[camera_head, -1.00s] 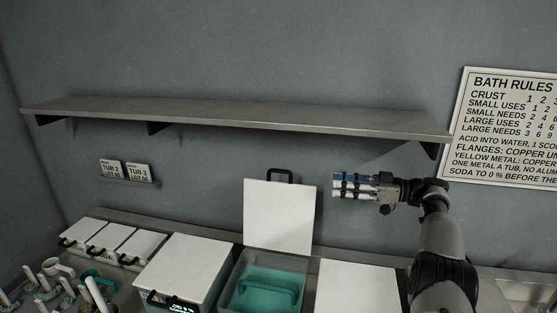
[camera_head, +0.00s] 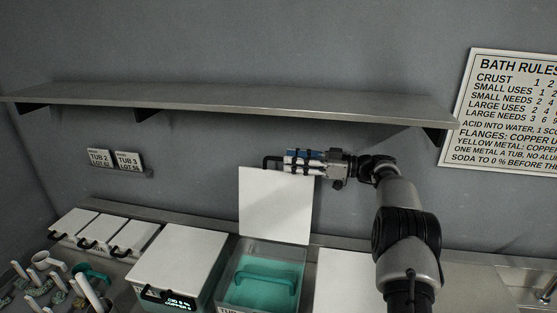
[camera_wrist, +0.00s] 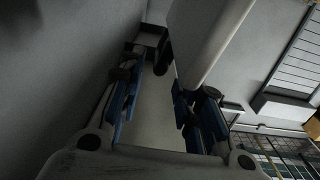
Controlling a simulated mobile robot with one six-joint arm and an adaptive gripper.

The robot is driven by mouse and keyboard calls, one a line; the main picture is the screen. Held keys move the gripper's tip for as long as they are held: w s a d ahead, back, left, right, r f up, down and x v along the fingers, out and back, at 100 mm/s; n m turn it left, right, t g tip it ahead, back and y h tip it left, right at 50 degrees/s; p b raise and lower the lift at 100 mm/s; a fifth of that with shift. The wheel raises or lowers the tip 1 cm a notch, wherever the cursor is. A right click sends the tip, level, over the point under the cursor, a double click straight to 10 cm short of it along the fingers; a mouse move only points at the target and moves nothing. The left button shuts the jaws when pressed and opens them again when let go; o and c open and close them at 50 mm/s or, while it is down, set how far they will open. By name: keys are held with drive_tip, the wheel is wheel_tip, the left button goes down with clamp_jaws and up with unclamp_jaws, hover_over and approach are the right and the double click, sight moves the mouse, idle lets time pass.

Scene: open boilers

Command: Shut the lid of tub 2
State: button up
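The open tub (camera_head: 237,266) holds teal liquid and a teal handled piece. Its label is cut off, so I cannot read its number. Its white lid (camera_head: 275,208) stands upright at the back, with a dark handle (camera_head: 266,162) on its top edge. My gripper (camera_head: 290,160) is at the lid's top edge, overlapping the handle in the head view. In the wrist view my gripper (camera_wrist: 155,105) has its blue-padded fingers apart. The lid's edge (camera_wrist: 205,35) lies by the right finger, and a dark part, probably the handle, shows ahead between the fingers. I cannot tell whether they touch.
A closed tub (camera_head: 180,255) with a lit display stands left, another white lid (camera_head: 343,280) right. Small lidded boxes (camera_head: 105,232) and several tools are far left. A metal shelf (camera_head: 230,100) runs above my gripper.

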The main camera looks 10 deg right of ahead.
sight(278, 159)
drive_tip(key=x, duration=0.5)
drive_tip(key=shift+c, duration=0.5)
clamp_jaws()
